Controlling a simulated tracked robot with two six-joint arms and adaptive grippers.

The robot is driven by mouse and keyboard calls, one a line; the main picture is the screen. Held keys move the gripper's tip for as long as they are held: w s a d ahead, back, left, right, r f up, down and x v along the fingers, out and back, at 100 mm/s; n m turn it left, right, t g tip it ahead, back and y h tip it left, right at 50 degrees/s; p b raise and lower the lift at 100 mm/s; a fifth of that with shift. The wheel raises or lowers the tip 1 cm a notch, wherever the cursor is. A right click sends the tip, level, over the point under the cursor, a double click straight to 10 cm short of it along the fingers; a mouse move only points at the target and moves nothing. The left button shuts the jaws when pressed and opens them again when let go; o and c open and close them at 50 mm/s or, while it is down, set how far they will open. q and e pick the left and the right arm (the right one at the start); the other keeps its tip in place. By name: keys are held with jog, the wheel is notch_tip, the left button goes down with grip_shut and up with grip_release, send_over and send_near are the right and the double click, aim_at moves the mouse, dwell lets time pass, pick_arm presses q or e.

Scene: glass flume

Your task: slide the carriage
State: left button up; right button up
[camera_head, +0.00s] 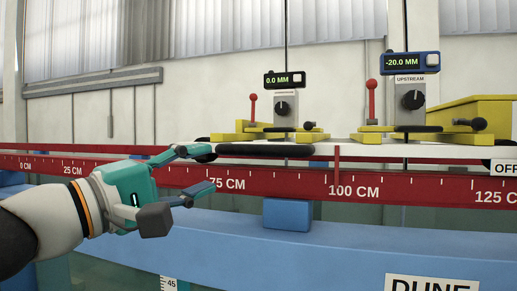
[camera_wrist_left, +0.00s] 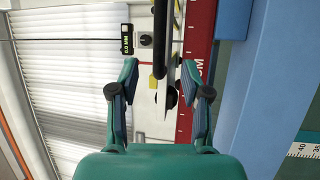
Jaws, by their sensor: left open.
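The carriage (camera_head: 352,148) is a long white plate on the red scale rail (camera_head: 290,180), bearing two yellow-based gauge units. A thick black handle bar (camera_head: 265,150) runs along its front left. A red pointer (camera_head: 337,165) hangs near the 100 CM mark. My left gripper (camera_head: 208,170) is open and empty, just left of the bar, in front of the rail near 75 CM. In the left wrist view its spread fingers (camera_wrist_left: 160,78) point toward the black bar (camera_wrist_left: 163,38) and the rail (camera_wrist_left: 198,40). Contact is not clear. My right gripper is not visible.
The left gauge display (camera_head: 278,79) reads 0.0 MM and the right one (camera_head: 411,63) reads -20.0 MM. Red-knobbed levers (camera_head: 372,90) stand up from the carriage. A blue beam (camera_head: 250,240) with a blue block (camera_head: 287,214) lies below the rail.

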aim_at(252, 151)
pick_arm(q)
jog(key=p+x, duration=0.4)
jog(key=x, duration=0.8)
jog(key=shift+w+d, duration=0.4)
jog(key=shift+w, duration=0.1)
jog(key=shift+c, duration=0.2)
grip_shut()
